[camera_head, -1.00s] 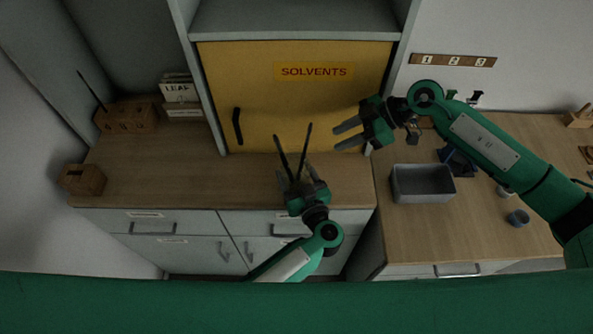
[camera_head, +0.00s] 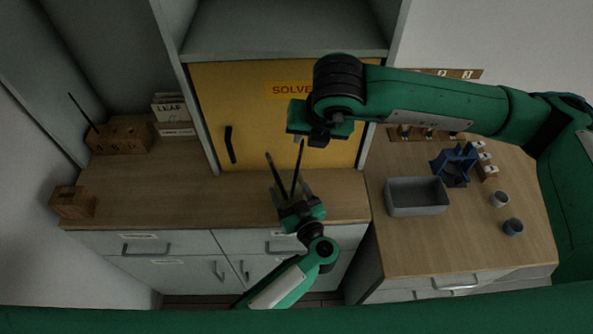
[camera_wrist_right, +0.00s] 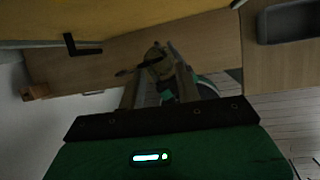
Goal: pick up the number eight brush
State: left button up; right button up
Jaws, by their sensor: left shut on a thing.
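My left gripper (camera_head: 291,197) is shut on thin dark brush-like sticks (camera_head: 298,168) above the counter's front part. Two sticks show, spread in a narrow V and pointing up. No number can be read on them. My right gripper (camera_head: 298,137) is above and behind the left one, in front of the yellow cabinet door; its fingers are mostly hidden in the head view. In the right wrist view its two fingers (camera_wrist_right: 158,85) are apart, with the left gripper (camera_wrist_right: 160,62) seen beyond them. Another thin dark stick (camera_head: 83,113) stands in a wooden block (camera_head: 120,137) at the back left.
A small wooden block (camera_head: 72,202) sits at the left counter edge. A grey tray (camera_head: 416,197), a blue stand (camera_head: 454,165) and two small cups (camera_head: 512,227) are on the right counter. The yellow solvents door (camera_head: 270,115) is shut. The left counter's middle is clear.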

aim_at(301, 153)
jog(key=x, duration=0.6)
jog(key=shift+w, duration=0.2)
jog(key=shift+x, duration=2.8)
jog(key=shift+s, duration=0.15)
jog(key=shift+c, duration=0.2)
grip_shut()
